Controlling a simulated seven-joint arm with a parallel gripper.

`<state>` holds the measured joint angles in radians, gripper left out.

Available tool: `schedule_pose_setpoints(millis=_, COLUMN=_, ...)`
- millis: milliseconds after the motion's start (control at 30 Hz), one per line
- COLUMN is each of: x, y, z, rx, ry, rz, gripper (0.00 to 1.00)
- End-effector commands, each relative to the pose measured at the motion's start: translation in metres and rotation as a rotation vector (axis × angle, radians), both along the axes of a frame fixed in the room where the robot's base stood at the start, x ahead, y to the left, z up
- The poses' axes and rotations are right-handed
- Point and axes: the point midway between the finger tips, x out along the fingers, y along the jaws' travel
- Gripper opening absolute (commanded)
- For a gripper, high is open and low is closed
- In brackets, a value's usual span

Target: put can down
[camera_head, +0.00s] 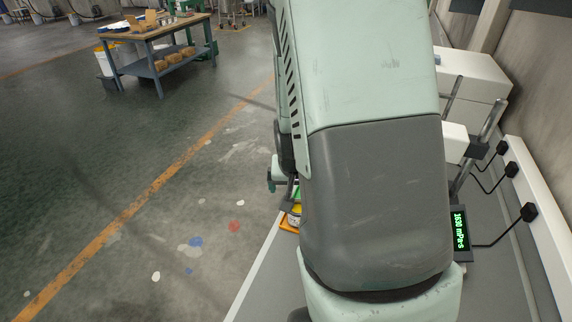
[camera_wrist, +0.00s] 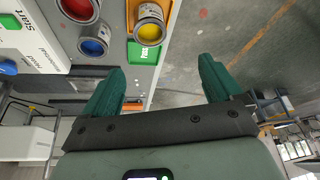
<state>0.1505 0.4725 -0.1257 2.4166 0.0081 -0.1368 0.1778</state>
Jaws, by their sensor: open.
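A metal can of yellow paint (camera_wrist: 150,28) stands on or over an orange pad (camera_wrist: 168,8) in the wrist view; its lower part and exact footing are not clear. A green pad with lettering (camera_wrist: 143,54) is beside it. In the head view, the yellow can (camera_head: 295,215) and the orange pad (camera_head: 287,227) show partly behind my arm. My gripper (camera_wrist: 161,72) is open, its two teal fingers apart with nothing between them. The yellow can is beyond the fingertips, apart from them. In the head view the gripper is mostly hidden by my arm.
A red paint can (camera_wrist: 78,8) and a blue paint can (camera_wrist: 94,40) stand near the yellow one. A white device marked Start (camera_wrist: 32,40) is at the left. A green-lit display (camera_head: 460,228) is right of my arm. The bench edge borders open floor.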

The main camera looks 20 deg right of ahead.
Motion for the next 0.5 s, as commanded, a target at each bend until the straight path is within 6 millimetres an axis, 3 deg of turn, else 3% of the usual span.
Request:
schedule_pose_setpoints(millis=33, x=0.004, y=0.009, z=0.026, rx=0.003, ry=-0.022, rz=0.025, gripper=0.92)
schedule_pose_setpoints(millis=133, x=0.000, y=0.029, z=0.076, rx=0.011, ry=-0.039, rz=0.087, gripper=0.92)
schedule_pose_setpoints(millis=267, x=-0.021, y=0.056, z=0.138, rx=0.016, ry=-0.055, rz=0.173, gripper=0.92)
schedule_pose_setpoints(millis=500, x=-0.090, y=0.097, z=0.230, rx=-0.003, ry=-0.083, rz=0.339, gripper=0.92)
